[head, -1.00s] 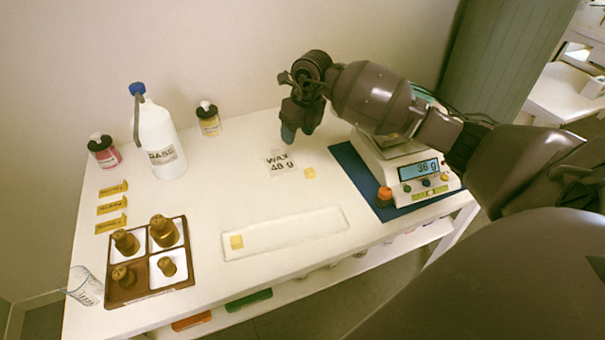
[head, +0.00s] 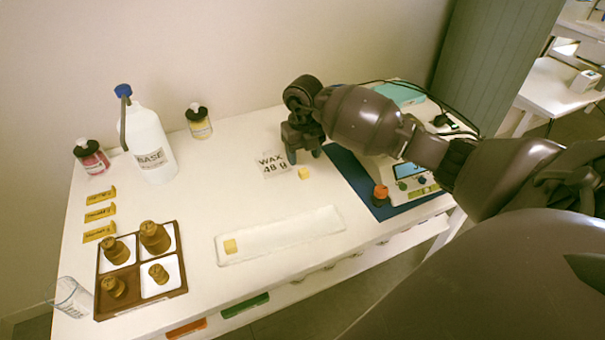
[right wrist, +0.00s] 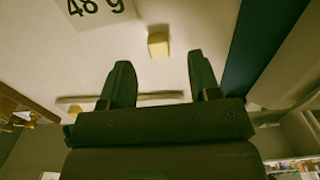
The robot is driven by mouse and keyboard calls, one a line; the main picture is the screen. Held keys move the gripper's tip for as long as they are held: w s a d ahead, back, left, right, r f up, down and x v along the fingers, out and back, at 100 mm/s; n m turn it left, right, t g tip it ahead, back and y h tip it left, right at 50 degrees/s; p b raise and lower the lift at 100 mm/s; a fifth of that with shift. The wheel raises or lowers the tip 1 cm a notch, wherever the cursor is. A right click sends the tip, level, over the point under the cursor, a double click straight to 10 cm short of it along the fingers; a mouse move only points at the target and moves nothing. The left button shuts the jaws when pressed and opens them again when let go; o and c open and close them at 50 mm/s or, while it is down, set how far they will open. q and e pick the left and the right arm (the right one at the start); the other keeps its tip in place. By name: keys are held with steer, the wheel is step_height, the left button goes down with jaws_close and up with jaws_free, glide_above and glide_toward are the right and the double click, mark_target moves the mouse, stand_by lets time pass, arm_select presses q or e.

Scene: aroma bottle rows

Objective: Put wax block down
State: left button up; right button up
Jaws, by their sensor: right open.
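A small yellow wax block (head: 304,174) lies on the white table beside the card reading "WAX 48 g" (head: 273,164). In the right wrist view, a wax block (right wrist: 158,44) lies on the table just beyond my fingertips, with clear space around it. My right gripper (head: 304,157) is open and empty, low over the table behind the block and card; it also shows in the right wrist view (right wrist: 160,75). A second yellow block (head: 230,246) lies at the left end of the white tray (head: 285,232). My left gripper is not in view.
A scale (head: 410,170) stands on a blue mat (head: 350,172) at right, partly hidden by my arm.

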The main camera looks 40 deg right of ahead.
steer(key=f, duration=0.2)
steer(key=f+b, duration=0.1)
steer(key=f, duration=0.2)
steer(key=shift+w+a, duration=0.1)
steer(key=shift+w, duration=0.1)
steer(key=shift+r, duration=0.1)
steer(key=shift+c, duration=0.6)
jaws_close()
steer(key=shift+r, duration=0.6)
step_height(320, 180, up, 19)
steer(key=p, duration=0.3)
